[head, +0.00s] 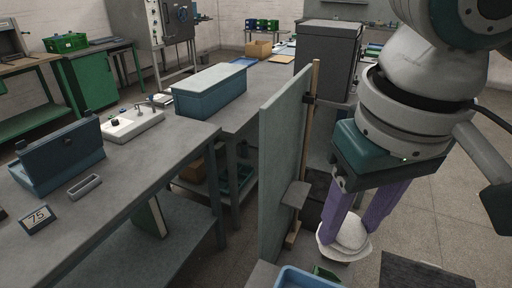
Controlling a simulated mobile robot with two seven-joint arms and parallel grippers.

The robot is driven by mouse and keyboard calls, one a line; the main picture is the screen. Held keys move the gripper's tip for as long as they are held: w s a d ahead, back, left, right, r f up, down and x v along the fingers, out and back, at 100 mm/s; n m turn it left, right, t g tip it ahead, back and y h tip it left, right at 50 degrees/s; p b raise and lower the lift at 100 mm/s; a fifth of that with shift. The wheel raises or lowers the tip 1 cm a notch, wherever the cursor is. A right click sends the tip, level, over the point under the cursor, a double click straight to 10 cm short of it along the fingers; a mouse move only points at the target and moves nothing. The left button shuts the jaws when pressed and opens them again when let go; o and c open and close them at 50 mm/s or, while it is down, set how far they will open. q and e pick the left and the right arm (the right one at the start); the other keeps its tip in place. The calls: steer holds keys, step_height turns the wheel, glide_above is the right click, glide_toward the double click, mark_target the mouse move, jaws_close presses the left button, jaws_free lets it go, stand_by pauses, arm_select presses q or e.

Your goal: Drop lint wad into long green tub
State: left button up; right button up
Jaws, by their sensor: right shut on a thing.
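My right gripper (354,226) comes in from the upper right, with its purple fingers pointing down. It is shut on a whitish, rounded wad (343,241), which looks like the lint wad. The wad is held in the air over the lower right of the head view. Below it, a small piece of a green thing (326,273) shows at the bottom edge; I cannot tell whether it is the long green tub. My left gripper is not in view.
A tall grey-green panel (284,165) with a wooden post stands left of my right gripper. A blue tray (305,279) shows at the bottom edge. Open floor lies right.

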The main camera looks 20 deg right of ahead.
steer(key=w+d+f+m+b, duration=0.1)
steer(key=w+f+b, duration=0.1)
steer(key=f+b, duration=1.4)
steer(key=w+f+m+b, duration=0.1)
steer(key=w+f+b, duration=0.1)
steer(key=f+b, duration=1.5)
steer(key=w+d+f+m+b, duration=0.1)
steer(key=w+f+b, duration=0.1)
steer(key=f+b, duration=1.5)
steer(key=shift+w+d+f, duration=0.1)
steer(key=shift+d+f, duration=0.05)
steer(key=shift+f, duration=1.55)
steer(key=shift+w+d+f, duration=0.1)
steer(key=shift+d+f, duration=0.05)
steer(key=shift+f, duration=1.5)
step_height(320, 180, down, 4)
steer(key=b, duration=0.2)
steer(key=shift+f+b, duration=0.2)
steer(key=shift+b, duration=0.15)
steer(key=shift+r, duration=0.1)
steer(key=o, duration=1)
